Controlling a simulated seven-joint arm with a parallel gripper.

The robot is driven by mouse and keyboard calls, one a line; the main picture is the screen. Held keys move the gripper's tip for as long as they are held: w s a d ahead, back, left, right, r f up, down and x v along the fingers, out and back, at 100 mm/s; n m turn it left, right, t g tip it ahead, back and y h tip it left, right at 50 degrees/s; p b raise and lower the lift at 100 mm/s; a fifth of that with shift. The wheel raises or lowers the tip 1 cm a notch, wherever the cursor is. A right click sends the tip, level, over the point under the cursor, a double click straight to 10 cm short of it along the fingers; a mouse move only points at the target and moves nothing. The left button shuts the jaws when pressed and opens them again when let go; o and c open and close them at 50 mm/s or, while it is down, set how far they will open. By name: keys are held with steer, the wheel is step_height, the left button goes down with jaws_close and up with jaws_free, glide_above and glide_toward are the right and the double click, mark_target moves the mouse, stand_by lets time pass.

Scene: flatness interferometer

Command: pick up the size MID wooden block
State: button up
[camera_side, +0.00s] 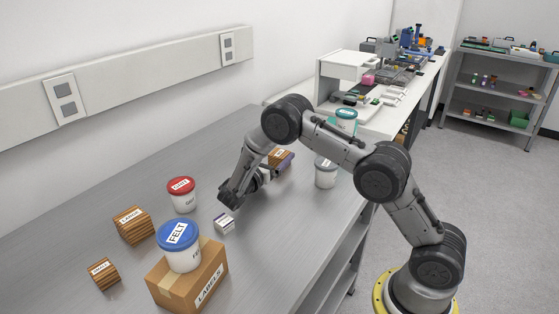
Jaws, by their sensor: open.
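A striped wooden block (280,153) lies beyond my forearm near the middle of the table, partly hidden by the arm. Its white label is too small to read surely. My gripper (270,174) points right from the wrist, low over the table, with its jaws open close to this block. I cannot tell whether it touches it. Another wooden block (132,227), labelled LARGE, stands at the left. A smaller wooden block (104,275) stands at the front left, its label hard to read.
A cardboard box (191,282) marked LABELS carries a blue-lidded FELT tub (179,245). A red-lidded tub (182,195) and a small white box (224,224) are left of my gripper. A grey-lidded tub (326,174) and a teal-lidded tub (346,121) are right. The back of the table is clear.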

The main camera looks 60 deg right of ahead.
mark_target(283, 150)
steer(key=shift+f, duration=0.3)
steer(key=shift+w+d+f, duration=0.1)
steer(key=shift+d+f, duration=0.05)
steer(key=shift+d, duration=1.15)
steer(key=shift+w+d+f, duration=0.1)
steer(key=shift+d+f, duration=0.05)
steer(key=shift+d, duration=1.1)
steer(key=c, duration=1.4)
steer(key=shift+c, duration=0.2)
steer(key=shift+r, duration=0.15)
